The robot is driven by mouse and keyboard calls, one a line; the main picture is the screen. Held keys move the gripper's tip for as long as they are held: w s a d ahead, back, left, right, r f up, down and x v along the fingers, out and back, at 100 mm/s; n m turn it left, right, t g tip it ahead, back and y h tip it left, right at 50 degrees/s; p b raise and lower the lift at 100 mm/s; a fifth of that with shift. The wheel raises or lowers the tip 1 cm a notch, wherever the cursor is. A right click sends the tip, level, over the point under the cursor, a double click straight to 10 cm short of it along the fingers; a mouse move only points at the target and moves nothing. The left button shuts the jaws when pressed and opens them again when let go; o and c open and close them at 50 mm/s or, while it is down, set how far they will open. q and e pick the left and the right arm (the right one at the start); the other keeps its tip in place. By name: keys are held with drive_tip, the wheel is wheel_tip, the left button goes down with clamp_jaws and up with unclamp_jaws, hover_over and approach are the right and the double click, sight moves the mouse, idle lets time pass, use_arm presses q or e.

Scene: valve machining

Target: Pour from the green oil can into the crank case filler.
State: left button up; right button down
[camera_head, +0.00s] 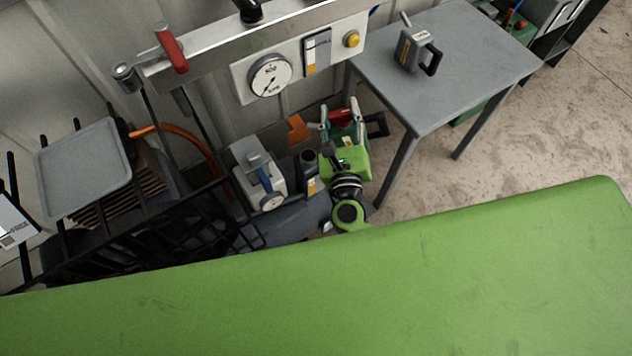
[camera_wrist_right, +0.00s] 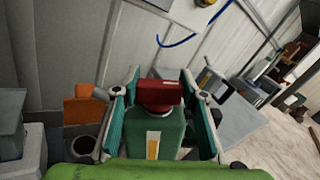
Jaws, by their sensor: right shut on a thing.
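The green oil can (camera_wrist_right: 172,133), dark green with a red cap and a pale label, fills the middle of the right wrist view. In the head view it shows small (camera_head: 343,133) beyond my green right arm. My right gripper (camera_wrist_right: 160,112) is shut on it, with teal finger pads on both sides of its body. A dark round opening, which looks like the crank case filler (camera_head: 309,157), is left of the can; it also shows in the wrist view (camera_wrist_right: 84,146). I cannot tell the can's tilt, and no oil stream shows. My left gripper is out of view.
A grey table (camera_head: 480,60) at the upper right carries a grey can (camera_head: 412,50). A grey machine block (camera_head: 258,175) stands left of the filler, an orange part (camera_head: 298,128) behind it. A gauge panel (camera_head: 238,85) hangs above. A black rack (camera_head: 110,250) is at left.

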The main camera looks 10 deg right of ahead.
drive_tip(key=shift+r, duration=0.1)
drive_tip(key=shift+a+n+p, duration=0.15)
drive_tip(key=shift+n+p, duration=0.15)
drive_tip(key=shift+n, duration=0.1)
idle(0.7)
drive_tip(key=shift+w+a+f+n, duration=0.1)
drive_tip(key=shift+a+f+n, duration=0.15)
drive_tip(key=shift+n, duration=0.35)
drive_tip(key=shift+a, duration=0.2)
idle(0.4)
drive_tip(key=shift+a+f+n, duration=0.15)
drive_tip(key=shift+n, duration=0.35)
drive_tip(key=shift+w+a+f+n, duration=0.1)
drive_tip(key=shift+a+f+n, duration=0.25)
drive_tip(key=shift+n, duration=0.25)
idle(1.8)
drive_tip(key=shift+a+f+n, duration=0.2)
drive_tip(key=shift+a+n, duration=0.05)
drive_tip(key=shift+n, duration=0.15)
